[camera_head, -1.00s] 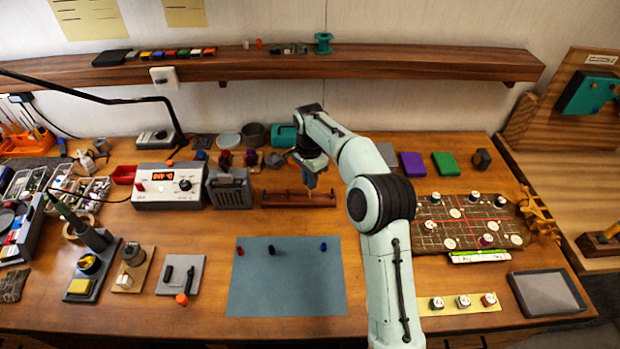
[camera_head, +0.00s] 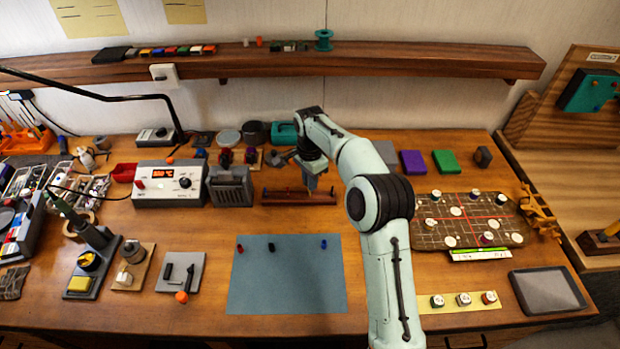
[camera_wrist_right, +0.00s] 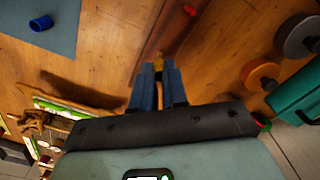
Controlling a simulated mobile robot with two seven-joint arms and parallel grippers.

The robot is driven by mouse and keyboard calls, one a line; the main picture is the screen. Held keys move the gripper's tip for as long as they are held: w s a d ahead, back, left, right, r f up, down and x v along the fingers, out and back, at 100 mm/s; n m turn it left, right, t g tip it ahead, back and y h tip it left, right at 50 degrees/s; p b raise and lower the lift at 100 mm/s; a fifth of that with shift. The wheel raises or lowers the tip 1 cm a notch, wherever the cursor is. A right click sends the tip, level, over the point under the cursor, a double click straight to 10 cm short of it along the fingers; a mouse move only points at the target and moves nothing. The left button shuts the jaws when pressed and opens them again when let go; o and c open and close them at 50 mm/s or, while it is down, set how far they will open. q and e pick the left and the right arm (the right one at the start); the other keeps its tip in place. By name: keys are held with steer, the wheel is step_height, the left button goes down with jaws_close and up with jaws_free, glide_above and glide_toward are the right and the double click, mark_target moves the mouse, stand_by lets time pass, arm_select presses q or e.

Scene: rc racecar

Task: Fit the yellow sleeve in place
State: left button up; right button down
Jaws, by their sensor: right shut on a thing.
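My right gripper (camera_head: 312,190) is over the right part of a low wooden rack (camera_head: 280,198) with small pegs, at the back middle of the bench. In the right wrist view the gripper (camera_wrist_right: 158,75) is shut on the small yellow sleeve (camera_wrist_right: 158,58), whose end shows between the blue fingertips. The fingers hide most of the sleeve, and I cannot tell whether it is around a peg. In the head view the sleeve is hidden. My left gripper is not in view.
A blue-grey mat (camera_head: 285,290) in front of the rack bears a red sleeve (camera_head: 240,249), a black one (camera_head: 271,247) and a blue one (camera_head: 323,243). A control box (camera_head: 170,184) and grey vented box (camera_head: 230,188) stand left of the rack. A game board (camera_head: 440,237) lies right.

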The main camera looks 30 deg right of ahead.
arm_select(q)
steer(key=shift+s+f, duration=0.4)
arm_select(e)
steer(key=shift+f, duration=1.4)
steer(key=shift+f, duration=0.1)
steer(key=c, duration=0.7)
jaws_free()
steer(key=shift+w+r+p, duration=0.1)
steer(key=shift+r+p, duration=0.2)
steer(key=shift+r, duration=1.25)
steer(key=shift+r+p, duration=0.3)
steer(key=shift+r, duration=1.15)
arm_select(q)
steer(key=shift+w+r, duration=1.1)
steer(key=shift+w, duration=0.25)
arm_select(e)
steer(key=shift+r, duration=1.55)
